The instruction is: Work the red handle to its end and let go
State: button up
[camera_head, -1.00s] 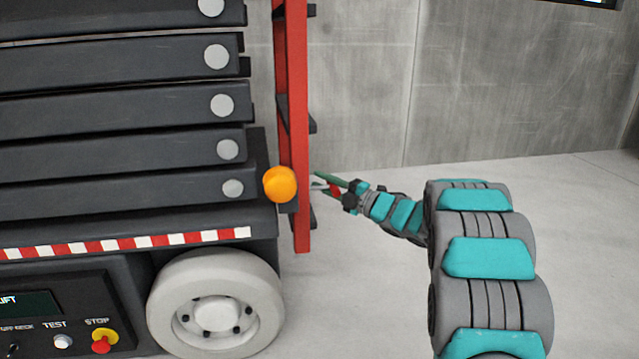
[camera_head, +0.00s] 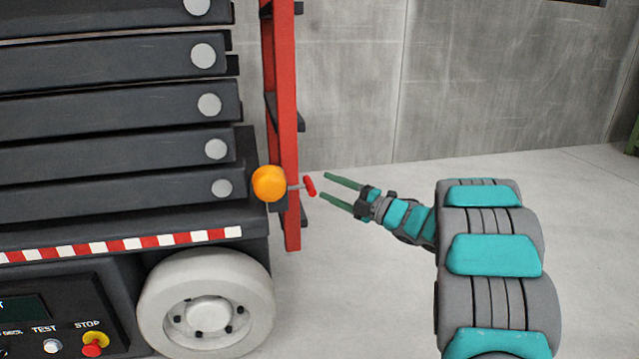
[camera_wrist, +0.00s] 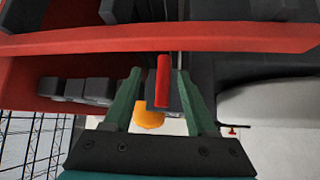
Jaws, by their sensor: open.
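The red handle (camera_head: 310,186) is a short red bar on a thin grey rod that sticks out to the right past the red ladder post, beside the orange knob. My gripper (camera_head: 324,186) is open and empty just to the right of the handle, with its two green fingers pointing left at it. In the wrist view the red handle (camera_wrist: 163,82) stands upright in the picture between the two open fingers (camera_wrist: 160,85), touching neither as far as I can see.
The orange knob (camera_head: 269,183) sits left of the handle, by the red post (camera_head: 281,130). The dark lift body with stacked beams (camera_head: 110,150) and a white wheel (camera_head: 207,305) fills the left. Clear floor (camera_head: 580,210) lies to the right, before a concrete wall.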

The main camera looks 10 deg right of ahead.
jog(key=shift+v, duration=1.05)
